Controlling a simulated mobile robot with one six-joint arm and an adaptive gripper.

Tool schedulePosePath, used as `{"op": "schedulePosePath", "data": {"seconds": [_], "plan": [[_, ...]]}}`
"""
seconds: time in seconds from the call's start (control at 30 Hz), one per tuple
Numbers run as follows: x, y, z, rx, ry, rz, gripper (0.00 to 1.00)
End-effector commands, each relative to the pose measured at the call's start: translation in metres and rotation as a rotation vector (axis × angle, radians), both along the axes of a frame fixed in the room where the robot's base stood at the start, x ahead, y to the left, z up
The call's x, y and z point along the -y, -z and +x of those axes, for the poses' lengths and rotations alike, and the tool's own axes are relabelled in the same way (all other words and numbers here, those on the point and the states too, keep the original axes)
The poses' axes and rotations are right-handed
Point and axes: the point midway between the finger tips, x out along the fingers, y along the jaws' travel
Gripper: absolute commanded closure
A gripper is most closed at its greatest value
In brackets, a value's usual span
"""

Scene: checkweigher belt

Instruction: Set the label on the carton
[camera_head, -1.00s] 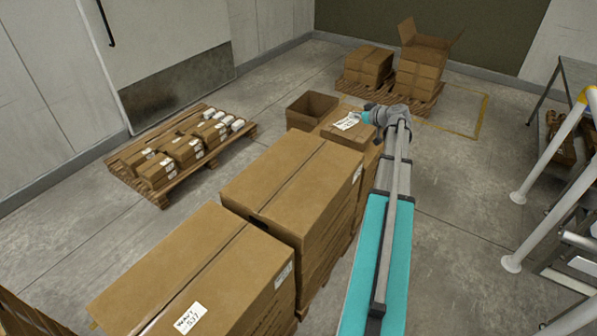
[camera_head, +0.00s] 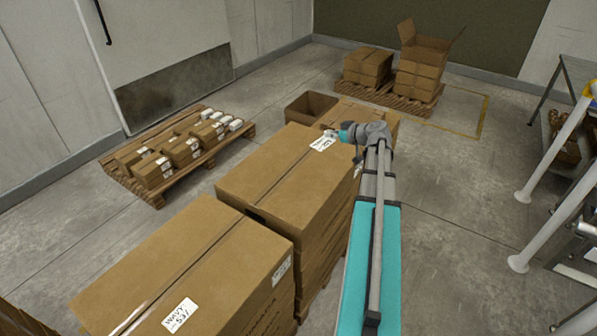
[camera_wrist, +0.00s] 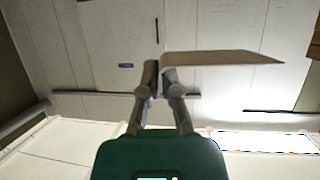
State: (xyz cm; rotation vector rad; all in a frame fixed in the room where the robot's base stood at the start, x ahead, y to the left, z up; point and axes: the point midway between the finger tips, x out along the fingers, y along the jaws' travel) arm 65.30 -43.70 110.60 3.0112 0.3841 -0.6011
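A white label with dark print (camera_head: 323,143) is at the tip of my gripper (camera_head: 334,136), over the far end of the middle large brown carton (camera_head: 290,175). I cannot tell from the head view whether it touches the carton. In the wrist view, the label appears as a thin beige sheet (camera_wrist: 225,57), seen nearly edge-on. The two fingers of my gripper (camera_wrist: 161,75) are close together at its left end and appear shut on it. A nearer large carton (camera_head: 185,260) has a white label (camera_head: 180,314) on it.
An open empty box (camera_head: 310,106) and a low carton (camera_head: 358,113) lie beyond the middle carton. A pallet of small boxes (camera_head: 165,178) stands left, more cartons (camera_head: 420,72) at the back. The floor between is clear.

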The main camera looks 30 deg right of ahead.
Motion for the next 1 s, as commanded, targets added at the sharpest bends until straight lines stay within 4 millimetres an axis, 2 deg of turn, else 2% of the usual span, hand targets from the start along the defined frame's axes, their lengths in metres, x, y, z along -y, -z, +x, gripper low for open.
{"op": "schedulePosePath", "data": {"seconds": [0.03, 0.1, 0.4, 0.6, 0.8, 1.0], "plan": [[-0.013, 0.017, -0.003, 0.000, -0.013, 0.001, 1.00], [-0.026, 0.029, -0.005, 0.000, -0.029, 0.001, 1.00], [-0.083, 0.076, -0.016, 0.000, -0.100, 0.002, 1.00], [-0.111, 0.100, -0.023, 0.001, -0.138, 0.002, 1.00], [-0.125, 0.110, -0.026, 0.001, -0.157, 0.003, 1.00], [-0.127, 0.110, -0.026, 0.001, -0.160, 0.003, 1.00]]}}
